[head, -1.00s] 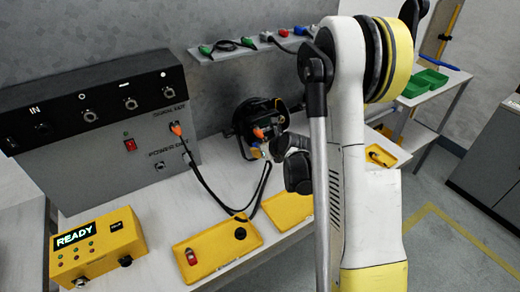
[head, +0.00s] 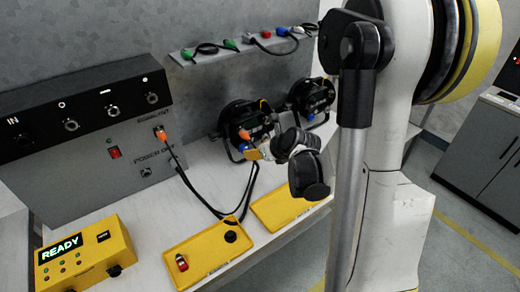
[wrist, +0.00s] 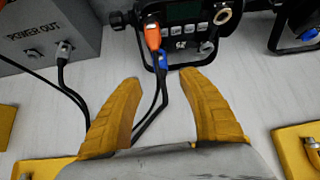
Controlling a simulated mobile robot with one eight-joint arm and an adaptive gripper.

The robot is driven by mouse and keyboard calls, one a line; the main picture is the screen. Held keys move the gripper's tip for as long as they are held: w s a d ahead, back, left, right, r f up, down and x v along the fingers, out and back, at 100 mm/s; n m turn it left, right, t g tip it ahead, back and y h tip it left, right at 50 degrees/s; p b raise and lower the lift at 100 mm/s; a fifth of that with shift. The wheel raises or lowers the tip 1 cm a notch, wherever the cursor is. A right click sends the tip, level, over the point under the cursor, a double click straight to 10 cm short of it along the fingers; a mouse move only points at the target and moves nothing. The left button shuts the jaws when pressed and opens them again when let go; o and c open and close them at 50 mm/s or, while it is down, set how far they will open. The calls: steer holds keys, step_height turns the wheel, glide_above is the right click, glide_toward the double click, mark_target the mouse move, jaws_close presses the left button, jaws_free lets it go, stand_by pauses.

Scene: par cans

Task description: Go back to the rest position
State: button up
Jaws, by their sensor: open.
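My gripper (wrist: 160,95) is open in the wrist view, its two yellow fingers apart with nothing held between them. Black cables lie on the table beyond and between the fingers. A par can (wrist: 185,30) with an orange plug (wrist: 152,36) and a blue plug (wrist: 162,61) in it is ahead of the fingertips. In the head view the same par can (head: 238,122) stands on the table behind my wrist.
A second par can (head: 312,96) stands farther back. Yellow trays (head: 207,249) lie at the table's front. A yellow box reading READY (head: 85,250) and a grey power panel (head: 90,130) are at left. A wall shelf (head: 235,52) holds cables.

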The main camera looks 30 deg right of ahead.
steer(key=w+a+r+m+t, duration=0.1)
steer(key=a+r+m+t, duration=0.2)
steer(key=r, duration=0.5)
steer(key=w+a+r+m+t, duration=0.2)
steer(key=r+m+t, duration=0.1)
steer(key=r, duration=0.6)
steer(key=s+d+r+m+t+h, duration=0.15)
steer(key=s+r+m+h, duration=0.3)
steer(key=r+m, duration=0.8)
steer(key=s+a+f+m+g+y, duration=0.4)
steer(key=s+a+f+m+g, duration=0.6)
steer(key=s+a+f+m, duration=0.4)
steer(key=s+f+m, duration=0.4)
steer(key=shift+a+f+y, duration=0.2)
steer(key=shift+a+y, duration=0.05)
steer(key=shift+y, duration=0.1)
